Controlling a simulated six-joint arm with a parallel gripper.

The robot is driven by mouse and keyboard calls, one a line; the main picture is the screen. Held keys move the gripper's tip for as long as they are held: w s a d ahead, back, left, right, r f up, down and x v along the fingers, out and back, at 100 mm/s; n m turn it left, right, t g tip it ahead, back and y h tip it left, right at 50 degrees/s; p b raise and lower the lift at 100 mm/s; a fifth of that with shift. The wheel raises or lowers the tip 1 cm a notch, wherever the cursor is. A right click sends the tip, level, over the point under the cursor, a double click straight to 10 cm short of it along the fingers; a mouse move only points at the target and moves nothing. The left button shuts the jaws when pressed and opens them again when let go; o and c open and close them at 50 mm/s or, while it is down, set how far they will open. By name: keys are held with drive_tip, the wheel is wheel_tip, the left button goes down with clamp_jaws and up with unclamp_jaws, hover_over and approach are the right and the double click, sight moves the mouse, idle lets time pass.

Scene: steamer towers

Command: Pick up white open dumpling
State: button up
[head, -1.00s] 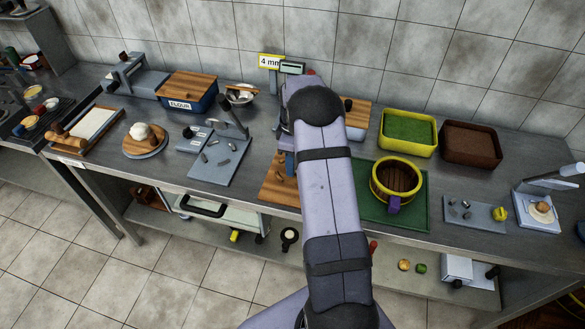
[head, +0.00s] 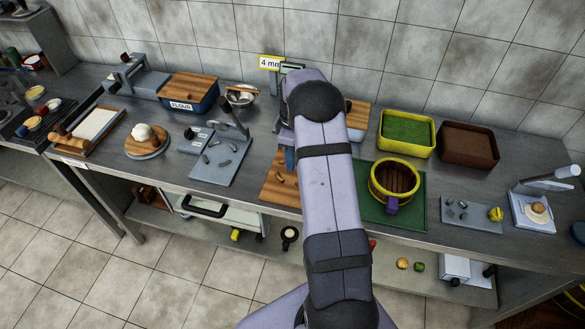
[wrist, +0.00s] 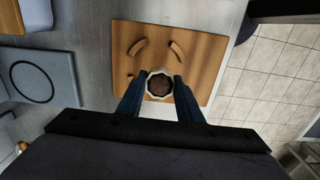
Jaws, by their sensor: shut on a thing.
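The white open dumpling (wrist: 159,85) shows in the wrist view as a pale, pleated cup with dark brown filling on top. My gripper (wrist: 162,78) has its two blue fingers closed on the dumpling's left and right sides. The dumpling is over the near part of a wooden board (wrist: 206,45); I cannot tell whether it touches the board. In the head view the board (head: 272,192) shows at the left of my arm, which hides the dumpling and most of my gripper.
Curved wooden pieces (wrist: 138,47) lie on the board. A yellow round steamer (head: 375,180) stands on a green mat (head: 414,215) at the right. A grey plate (head: 232,172) with small dark pieces lies to the left. Green (head: 408,153) and brown (head: 468,166) trays stand behind.

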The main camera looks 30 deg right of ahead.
drive_tip(key=shift+r+p, duration=0.75)
drive_tip(key=shift+r, duration=0.5)
